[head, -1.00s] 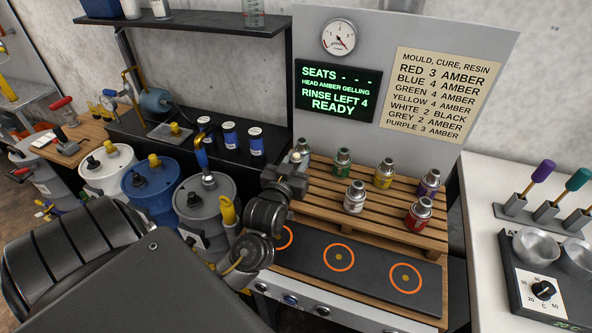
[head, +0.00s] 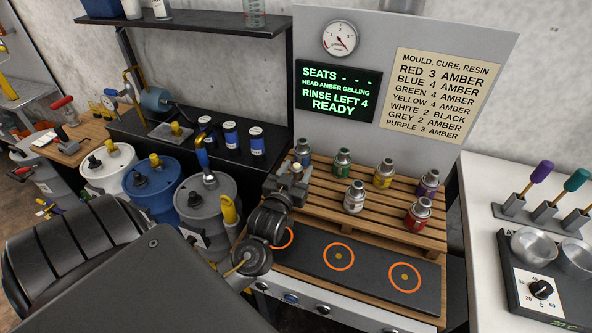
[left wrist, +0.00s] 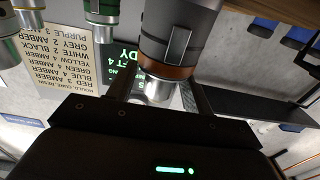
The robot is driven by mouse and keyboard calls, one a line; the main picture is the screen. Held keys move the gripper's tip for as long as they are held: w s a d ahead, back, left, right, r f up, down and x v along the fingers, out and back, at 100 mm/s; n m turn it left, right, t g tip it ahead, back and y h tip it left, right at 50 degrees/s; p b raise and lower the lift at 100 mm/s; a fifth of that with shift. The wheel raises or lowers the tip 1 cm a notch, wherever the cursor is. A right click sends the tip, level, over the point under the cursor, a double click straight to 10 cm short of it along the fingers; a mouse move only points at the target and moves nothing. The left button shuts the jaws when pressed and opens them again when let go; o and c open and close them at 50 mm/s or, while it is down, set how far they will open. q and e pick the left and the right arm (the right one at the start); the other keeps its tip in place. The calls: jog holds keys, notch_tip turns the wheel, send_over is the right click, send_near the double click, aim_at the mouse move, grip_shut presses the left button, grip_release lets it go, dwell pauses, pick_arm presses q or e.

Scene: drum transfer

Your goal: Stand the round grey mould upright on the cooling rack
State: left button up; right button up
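The round grey mould (left wrist: 180,35) fills the upper middle of the left wrist view, with a brown band and a silver neck. My left gripper (head: 288,181) has its fingers on either side of the neck and appears shut on it. In the head view the grey mould (head: 297,170) is small and partly hidden by the gripper, at the left end of the wooden slatted rack (head: 322,208). It looks roughly upright, the same way up as the green mould. Its base is hidden, so contact with the slats cannot be told. My right gripper is not in view.
Blue (head: 303,151), green (head: 342,163), yellow (head: 384,174), purple (head: 428,183), white (head: 354,198) and red (head: 418,214) moulds stand on the rack. Slats at its front left look bare. A dark strip with orange rings (head: 360,272) lies in front. Drums (head: 205,208) stand left.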

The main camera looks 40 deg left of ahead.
pick_arm(q)
jog(key=shift+r, duration=0.2)
jog(key=b+v, duration=0.2)
jog(key=v, duration=1)
